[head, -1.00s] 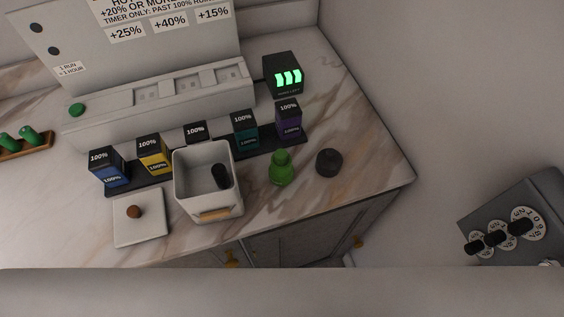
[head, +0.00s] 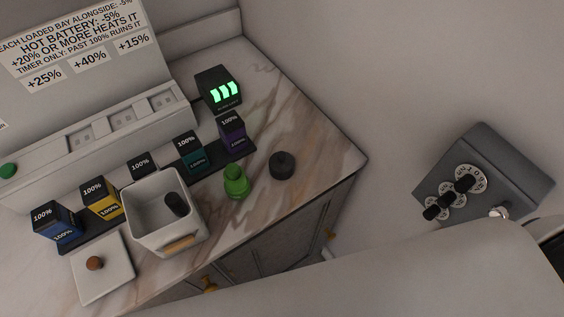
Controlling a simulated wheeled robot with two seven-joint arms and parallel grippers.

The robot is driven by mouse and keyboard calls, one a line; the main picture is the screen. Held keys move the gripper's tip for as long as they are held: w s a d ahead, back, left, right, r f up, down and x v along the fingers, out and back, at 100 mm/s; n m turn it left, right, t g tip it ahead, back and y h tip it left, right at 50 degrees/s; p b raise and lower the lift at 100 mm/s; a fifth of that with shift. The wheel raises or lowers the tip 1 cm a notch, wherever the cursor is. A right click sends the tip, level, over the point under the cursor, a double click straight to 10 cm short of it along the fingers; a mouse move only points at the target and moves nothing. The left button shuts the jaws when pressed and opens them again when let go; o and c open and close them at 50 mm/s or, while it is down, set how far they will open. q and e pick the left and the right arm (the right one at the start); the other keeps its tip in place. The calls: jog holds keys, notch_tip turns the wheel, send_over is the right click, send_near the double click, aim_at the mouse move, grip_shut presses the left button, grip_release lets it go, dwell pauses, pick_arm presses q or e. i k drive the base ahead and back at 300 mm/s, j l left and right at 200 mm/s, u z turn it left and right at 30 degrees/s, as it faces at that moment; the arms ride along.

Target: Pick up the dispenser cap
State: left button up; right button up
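A dark round cap (head: 282,165) with a small raised knob sits on the marble counter, near its right end; it looks like the dispenser cap. A green bottle (head: 236,183), which may be the dispenser, stands just left of the cap, apart from it. Neither of my grippers is in view, and nothing touches the cap.
A white bin (head: 134,224) holds a dark cylinder (head: 176,204); its square lid (head: 107,283) lies beside it. Several labelled batteries (head: 190,151) stand in a dark rack. A grey wall panel with dials (head: 436,186) is at right. Counter right of the cap is clear.

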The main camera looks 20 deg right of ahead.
aim_at(281, 163)
jog(key=k+j+z, duration=0.15)
jog(key=j, duration=0.35)
jog(key=k+j+z, duration=0.15)
jog(key=k+j, duration=0.2)
jog(key=j, duration=0.15)
jog(key=k+j+z, duration=0.1)
jog(key=k+j, duration=0.2)
jog(key=j, duration=0.15)
